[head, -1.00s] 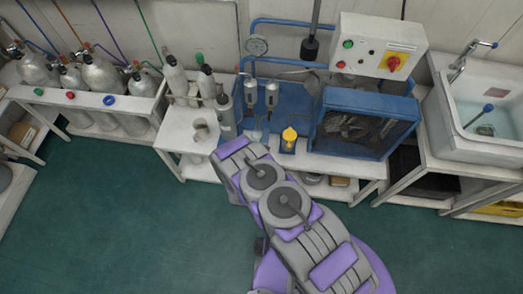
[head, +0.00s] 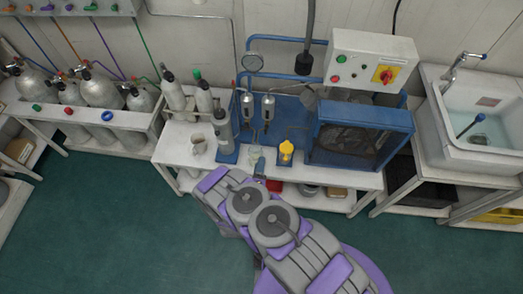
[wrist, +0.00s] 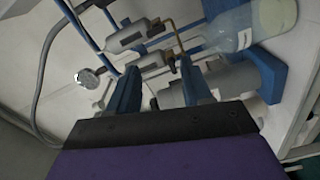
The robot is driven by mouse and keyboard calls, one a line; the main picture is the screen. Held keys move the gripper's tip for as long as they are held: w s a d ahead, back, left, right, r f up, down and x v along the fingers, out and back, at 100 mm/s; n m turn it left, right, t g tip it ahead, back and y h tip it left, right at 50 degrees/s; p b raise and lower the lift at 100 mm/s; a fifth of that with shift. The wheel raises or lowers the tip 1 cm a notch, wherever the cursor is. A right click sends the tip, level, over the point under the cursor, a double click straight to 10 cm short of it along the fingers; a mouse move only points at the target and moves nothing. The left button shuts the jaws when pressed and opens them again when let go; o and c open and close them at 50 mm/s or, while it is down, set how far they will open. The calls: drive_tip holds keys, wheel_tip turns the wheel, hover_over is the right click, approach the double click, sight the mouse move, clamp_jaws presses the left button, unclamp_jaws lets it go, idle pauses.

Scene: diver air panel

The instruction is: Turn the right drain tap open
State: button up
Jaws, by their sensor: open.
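Two silver filter cylinders stand side by side on the blue panel: the left one (head: 247,104) and the right one (head: 268,106). Thin drain fittings hang below them; the taps are too small in the head view to tell their handle positions. In the wrist view the cylinders lie sideways, the right one (wrist: 126,36) above the left one (wrist: 151,63). A bent copper tube (wrist: 179,38) and a small dark tap (wrist: 172,63) show at their lower ends. My gripper (wrist: 160,70) is open and empty, its blue fingers apart, pointing at the cylinders and short of them.
A clear bottle (wrist: 238,28) is close by on the wrist view's right. A yellow item (head: 286,151) and a blue-framed unit (head: 360,132) stand right of the filters. A grey cylinder (head: 223,125) stands left. Green floor lies in front.

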drive_tip(key=shift+w+d+f+m, duration=0.1)
drive_tip(key=shift+w+d+m, duration=0.1)
drive_tip(key=shift+m, duration=0.5)
drive_tip(key=shift+c, duration=0.6)
drive_tip(key=shift+d+f+m, duration=0.1)
drive_tip(key=shift+f+m, duration=0.05)
drive_tip(key=shift+m, duration=0.65)
drive_tip(key=m+b, duration=0.5)
drive_tip(key=m, duration=0.7)
approach(266, 132)
drive_tip(key=w, duration=0.7)
drive_tip(key=shift+w+f, duration=0.2)
drive_tip(key=shift+w, duration=0.1)
drive_tip(key=shift+w+r, duration=0.1)
drive_tip(key=shift+w, duration=0.75)
clamp_jaws()
